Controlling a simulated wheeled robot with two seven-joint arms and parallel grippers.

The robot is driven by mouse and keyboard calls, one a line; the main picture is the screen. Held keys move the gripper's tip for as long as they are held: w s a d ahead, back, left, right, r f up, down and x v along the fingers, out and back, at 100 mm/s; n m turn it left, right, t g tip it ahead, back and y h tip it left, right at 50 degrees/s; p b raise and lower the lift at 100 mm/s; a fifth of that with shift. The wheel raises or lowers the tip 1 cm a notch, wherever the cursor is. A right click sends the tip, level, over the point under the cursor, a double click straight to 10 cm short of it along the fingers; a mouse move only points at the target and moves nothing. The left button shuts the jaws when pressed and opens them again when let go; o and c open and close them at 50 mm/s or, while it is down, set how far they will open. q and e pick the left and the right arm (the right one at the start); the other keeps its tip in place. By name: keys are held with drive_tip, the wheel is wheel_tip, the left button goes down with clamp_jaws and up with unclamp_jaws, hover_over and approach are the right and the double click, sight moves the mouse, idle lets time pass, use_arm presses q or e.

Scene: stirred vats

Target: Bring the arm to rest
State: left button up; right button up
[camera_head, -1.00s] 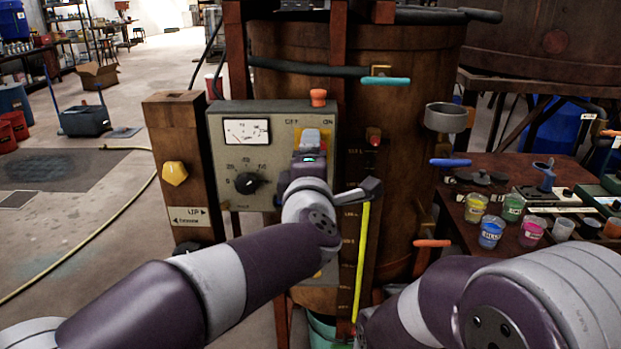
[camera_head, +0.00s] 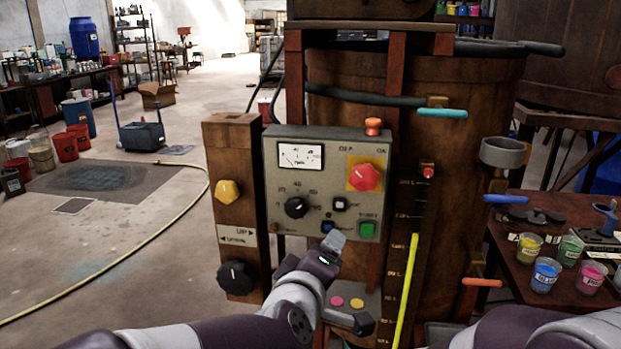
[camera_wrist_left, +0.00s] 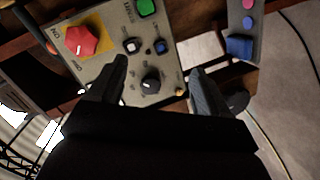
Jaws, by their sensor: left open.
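My left gripper (camera_head: 331,247) is at the lower right of the grey control panel (camera_head: 279,222) in the head view. It is open, and nothing shows between its fingers. In the left wrist view the two dark fingers (camera_wrist_left: 158,72) stand apart, with the panel's black knob (camera_wrist_left: 150,85) seen between them. The panel's red mushroom button (camera_head: 364,177) on a yellow plate is uncovered, above the gripper. It also shows in the wrist view (camera_wrist_left: 84,41). Contact between gripper and panel cannot be told. Part of my right arm shows at the lower right; its gripper is out of view.
A wooden post with a yellow knob (camera_head: 228,190) stands left of the panel. A small box with pink and yellow buttons (camera_head: 346,303) is below it. The brown vat (camera_head: 455,150) rises behind. Paint cups (camera_head: 546,274) stand on the right-hand table.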

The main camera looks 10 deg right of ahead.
use_arm(q)
drive_tip(key=s+a+f+m+g+y, duration=0.2)
drive_tip(key=a+f+m+g, duration=0.3)
drive_tip(key=a+f, duration=0.7)
drive_tip(key=s+a+f+m+g+y, duration=0.3)
drive_tip(key=s+a+f+g, duration=0.4)
drive_tip(key=s+a+f, duration=0.6)
wheel_tip(320, 180, up, 18)
drive_tip(key=s+p, duration=0.1)
drive_tip(key=p, duration=1.5)
drive_tip(key=shift+s+a+f+g+y+p, duration=0.25)
drive_tip(key=shift+s+a+g+y+p, duration=0.05)
drive_tip(key=shift+s+a+p, duration=0.1)
